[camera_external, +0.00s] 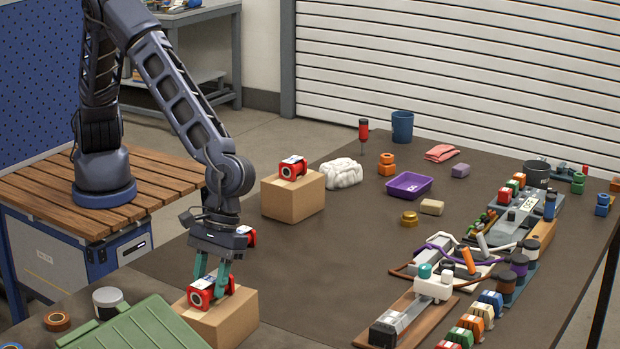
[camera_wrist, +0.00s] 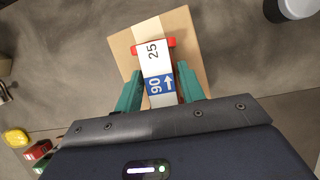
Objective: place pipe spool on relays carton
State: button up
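A red pipe spool (camera_external: 202,298) with a white and blue label sits on, or just above, a brown carton (camera_external: 240,318) at the front. My gripper (camera_external: 213,281) points down with its teal fingers on either side of this spool and appears shut on it. In the wrist view the spool's label (camera_wrist: 154,62) lies between the fingers, over the carton top (camera_wrist: 192,50). A second red spool (camera_external: 292,169) rests on another brown carton (camera_external: 290,201) farther back. Another red part (camera_external: 250,238) shows partly behind my gripper. No carton name is readable.
A green ribbed lid (camera_external: 140,328), a white jar (camera_external: 107,301) and a tape roll (camera_external: 57,320) lie left of the front carton. A white cloth (camera_external: 343,173) and a purple tray (camera_external: 408,186) are farther back.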

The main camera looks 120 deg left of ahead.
jog(key=shift+o, duration=1.4)
jog(key=shift+r, duration=0.2)
jog(key=v, duration=1.1)
jog(key=s+a+r+m, duration=0.4)
jog(key=s+a+r, duration=0.6)
jog(key=a+r, duration=0.15)
jog(key=s+a+r+m+t, duration=0.2)
jog(key=s+a+r+m, duration=0.4)
jog(key=s, duration=0.5)
jog(key=s+a+m+t+y, duration=0.1)
jog(key=s+a+m, duration=0.3)
jog(key=s, duration=0.8)
jog(key=s+a+m+t+y, duration=0.1)
jog(key=s+a+m+y, duration=0.2)
jog(key=s+a, duration=0.4)
jog(key=s+m, duration=0.1)
jog(key=s, duration=0.4)
jog(key=shift+f+t, duration=0.2)
jog(key=shift+t, duration=0.1)
